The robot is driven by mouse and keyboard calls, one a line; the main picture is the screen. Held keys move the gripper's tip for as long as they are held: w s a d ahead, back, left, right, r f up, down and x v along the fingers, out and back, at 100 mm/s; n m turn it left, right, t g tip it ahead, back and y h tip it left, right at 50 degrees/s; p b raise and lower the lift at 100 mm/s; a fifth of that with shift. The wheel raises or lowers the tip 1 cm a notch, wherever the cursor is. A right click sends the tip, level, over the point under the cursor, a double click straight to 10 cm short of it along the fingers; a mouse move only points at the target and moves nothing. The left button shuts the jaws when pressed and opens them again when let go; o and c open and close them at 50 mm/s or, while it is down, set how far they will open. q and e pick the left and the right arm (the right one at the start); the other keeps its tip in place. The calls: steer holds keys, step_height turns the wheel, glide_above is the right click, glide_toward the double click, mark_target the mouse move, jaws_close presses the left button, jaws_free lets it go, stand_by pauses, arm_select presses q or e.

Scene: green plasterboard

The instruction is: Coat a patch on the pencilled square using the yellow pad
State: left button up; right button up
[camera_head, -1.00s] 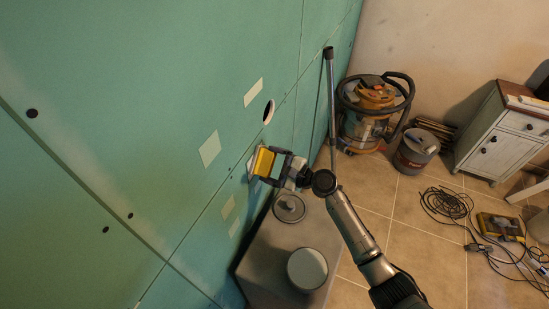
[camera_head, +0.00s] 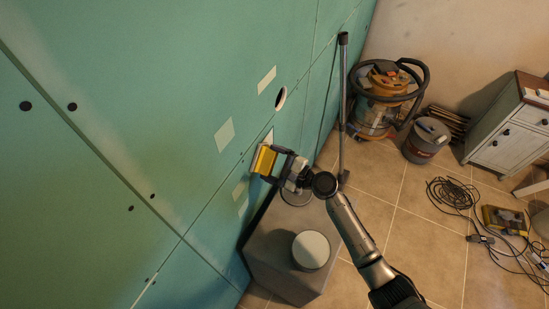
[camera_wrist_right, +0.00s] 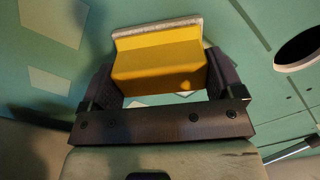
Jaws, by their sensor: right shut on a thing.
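My right gripper (camera_head: 279,163) is shut on the yellow pad (camera_head: 264,159), whose pale face is turned toward the green wall. In the right wrist view the pad (camera_wrist_right: 158,68) sits between the two dark fingers, with its whitish edge at the top. I cannot tell whether it touches the wall. Pale four-sided patches show on the wall: one above the pad (camera_head: 269,137), one to its upper left (camera_head: 224,134), one higher up (camera_head: 266,79), and two below (camera_head: 240,190). I cannot make out which is the pencilled square. My left gripper is not in view.
A round hole (camera_head: 281,98) opens in the wall. A grey box (camera_head: 275,248) with a round pale-topped tin (camera_head: 311,250) stands below my right arm. A vacuum cleaner (camera_head: 383,95), a bucket (camera_head: 426,140), cables (camera_head: 450,195) and a cabinet (camera_head: 510,130) stand or lie right.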

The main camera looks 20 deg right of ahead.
steer(key=shift+p+v, duration=0.3)
steer(key=shift+v, duration=2.2)
steer(key=shift+s+d, duration=0.35)
steer(key=shift+d, duration=0.1)
steer(key=shift+s, duration=0.1)
steer(key=v, duration=0.3)
